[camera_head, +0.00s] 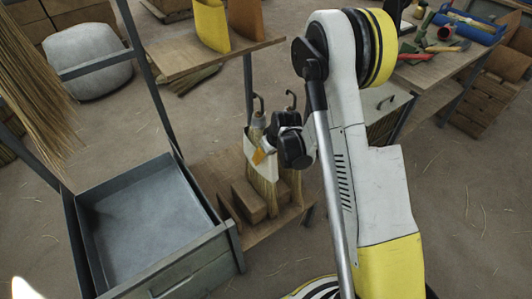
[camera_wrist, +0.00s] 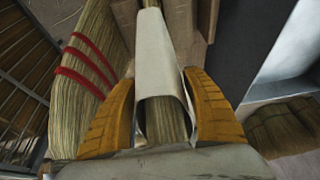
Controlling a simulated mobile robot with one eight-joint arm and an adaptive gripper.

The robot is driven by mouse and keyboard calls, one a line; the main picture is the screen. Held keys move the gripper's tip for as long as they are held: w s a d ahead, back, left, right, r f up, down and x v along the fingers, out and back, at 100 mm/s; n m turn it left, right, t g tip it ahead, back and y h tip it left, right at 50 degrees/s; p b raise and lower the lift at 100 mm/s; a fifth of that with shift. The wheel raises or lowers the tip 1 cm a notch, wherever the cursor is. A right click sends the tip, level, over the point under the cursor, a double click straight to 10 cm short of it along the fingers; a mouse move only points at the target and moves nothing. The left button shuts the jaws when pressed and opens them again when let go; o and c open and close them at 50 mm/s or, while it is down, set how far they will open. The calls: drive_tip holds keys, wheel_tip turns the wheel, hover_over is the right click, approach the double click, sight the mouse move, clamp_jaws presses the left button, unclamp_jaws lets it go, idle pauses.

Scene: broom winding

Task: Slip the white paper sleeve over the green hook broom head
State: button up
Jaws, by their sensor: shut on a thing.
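The white paper sleeve (camera_wrist: 155,50) is between the two orange fingers of my gripper (camera_wrist: 161,82), which is shut on it. Straw of a broom head (camera_wrist: 163,120) shows inside the sleeve's near opening, and more shows past its far end, so the sleeve is around the straw. In the head view the sleeve (camera_head: 262,168) sits around a hanging broom head with a hook (camera_head: 257,104) at its top. The hook's colour is too small to tell. My arm hides part of my gripper (camera_head: 262,152) there.
A second hooked broom (camera_head: 292,97) hangs close on the right. A broom with red bands (camera_wrist: 88,70) is close beside the sleeve in the wrist view. Wooden blocks (camera_head: 248,200) stand below on a low shelf. A grey metal tray (camera_head: 150,225) is at left.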

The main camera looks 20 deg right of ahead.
sight(273, 154)
drive_tip(key=shift+f, duration=2.1)
drive_tip(key=shift+f, duration=0.1)
drive_tip(key=o, duration=1)
drive_tip(key=v, duration=1.2)
